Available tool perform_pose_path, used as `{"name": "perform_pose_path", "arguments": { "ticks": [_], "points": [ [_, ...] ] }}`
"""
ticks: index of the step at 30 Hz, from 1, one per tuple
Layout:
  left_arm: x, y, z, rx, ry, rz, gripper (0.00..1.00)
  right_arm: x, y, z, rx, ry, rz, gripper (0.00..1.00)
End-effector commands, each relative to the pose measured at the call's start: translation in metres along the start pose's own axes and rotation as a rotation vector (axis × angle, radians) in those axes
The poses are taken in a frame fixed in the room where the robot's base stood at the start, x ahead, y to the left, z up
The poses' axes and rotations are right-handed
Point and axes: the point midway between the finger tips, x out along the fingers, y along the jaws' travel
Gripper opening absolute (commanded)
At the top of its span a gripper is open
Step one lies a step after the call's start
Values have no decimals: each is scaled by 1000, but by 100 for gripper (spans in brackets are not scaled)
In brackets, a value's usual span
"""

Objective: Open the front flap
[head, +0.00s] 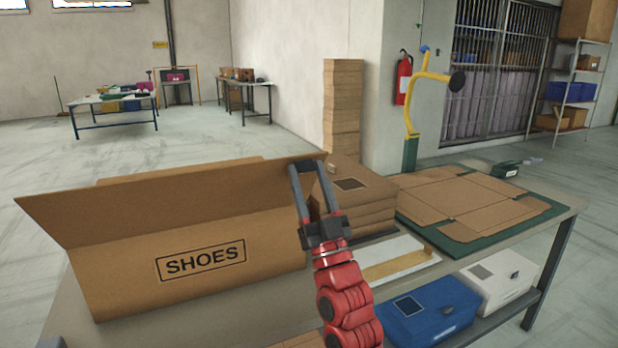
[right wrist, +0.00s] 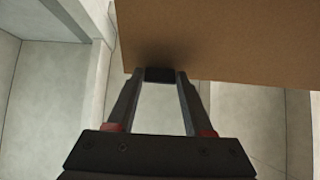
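A large brown cardboard box (head: 130,285) marked SHOES stands at the left of the table in the head view. Its front flap (head: 150,205) is raised, slanting up and outward from the box. My right gripper (head: 307,165) is at the flap's right end, its two fingers apart. In the right wrist view, the fingertips (right wrist: 161,75) meet the lower edge of a brown cardboard panel (right wrist: 220,40), with a dark block between them. I cannot tell whether they touch it. The box's inside is hidden behind the flap.
The table (head: 215,325) holds a stack of flat brown boxes (head: 365,212) and a flat cardboard blank (head: 470,200) on a green mat (head: 455,232) to the right. A blue box (head: 430,312) and a white box (head: 497,280) sit on the lower shelf.

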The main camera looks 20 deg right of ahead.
Motion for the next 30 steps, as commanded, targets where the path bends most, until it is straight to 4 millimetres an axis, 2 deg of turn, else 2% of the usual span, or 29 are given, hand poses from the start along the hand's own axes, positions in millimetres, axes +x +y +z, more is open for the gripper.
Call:
{"name": "perform_pose_path", "arguments": {
  "ticks": [1, 4, 5, 13, 17, 23, 30],
  "points": [
    [0, 0, 0, 0, 0, 0, 50, -1, 0, 2, 0, -5, 0, 60],
    [0, 0, 0, 0, 0, 0, 50, 0, 0, 1, 0, -3, 0, 78],
    [0, 0, 0, 0, 0, 0, 50, 0, 0, 1, 0, -2, 0, 80],
    [0, 0, 0, 0, 0, 0, 50, -1, 0, 0, 0, 1, 0, 80],
    [2, 0, 0, 0, 0, 0, 50, -10, 0, 0, -2, 1, 1, 80],
    [6, 0, -1, 0, 0, 0, 50, -45, 1, 1, -2, -4, 1, 80],
    [10, 0, -2, 0, 0, 0, 50, -94, 0, 0, -1, -2, 0, 80]
  ]
}}
